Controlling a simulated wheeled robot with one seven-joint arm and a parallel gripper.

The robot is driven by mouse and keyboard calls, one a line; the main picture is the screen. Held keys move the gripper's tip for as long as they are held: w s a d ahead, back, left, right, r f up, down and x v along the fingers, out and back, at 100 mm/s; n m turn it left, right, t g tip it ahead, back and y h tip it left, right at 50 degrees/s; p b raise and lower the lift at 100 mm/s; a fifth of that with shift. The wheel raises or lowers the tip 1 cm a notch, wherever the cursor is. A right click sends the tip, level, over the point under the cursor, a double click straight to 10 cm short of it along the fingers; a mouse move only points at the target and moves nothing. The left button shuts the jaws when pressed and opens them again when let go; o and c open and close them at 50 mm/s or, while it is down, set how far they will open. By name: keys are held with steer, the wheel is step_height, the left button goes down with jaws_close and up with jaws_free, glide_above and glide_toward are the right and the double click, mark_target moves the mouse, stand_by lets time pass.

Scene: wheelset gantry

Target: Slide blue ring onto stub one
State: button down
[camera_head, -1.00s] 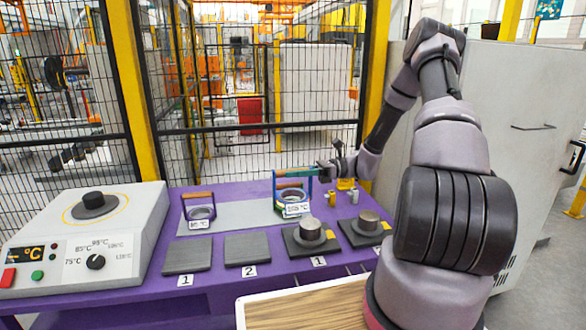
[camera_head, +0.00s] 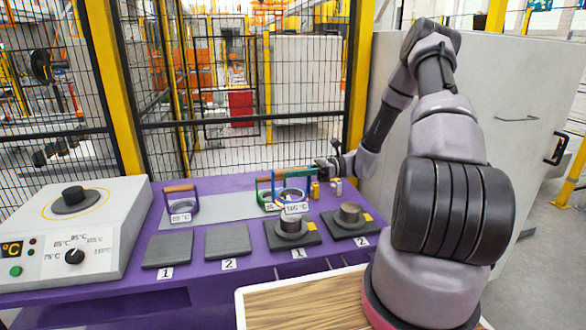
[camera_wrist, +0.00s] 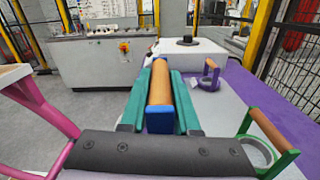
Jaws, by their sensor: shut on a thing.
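The blue ring (camera_head: 309,188) hangs from my gripper (camera_head: 293,172) by its wooden handle, with a temperature label in front. In the wrist view the teal fingers (camera_wrist: 160,80) are shut on that handle, above its blue bracket (camera_wrist: 160,121). The ring's underside is hidden, so its height above the table is unclear. Stub one (camera_head: 291,224), a short metal cylinder on a dark plate, stands in front of the ring, bare and apart from it. The number 1 label is before it.
The green ring (camera_head: 265,190) stands close behind and left of the blue one; it also shows in the wrist view (camera_wrist: 262,150). The purple ring (camera_head: 181,206) is farther left. Stub two (camera_head: 350,213) is right of stub one. Two flat dark pads and a heater (camera_head: 73,225) are left.

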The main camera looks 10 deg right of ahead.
mark_target(274, 186)
steer(key=shift+f, duration=2)
steer(key=shift+f, duration=3)
steer(key=c, duration=0.6)
jaws_free()
steer(key=shift+o, duration=0.2)
steer(key=d, duration=1)
steer(key=shift+d, duration=0.4)
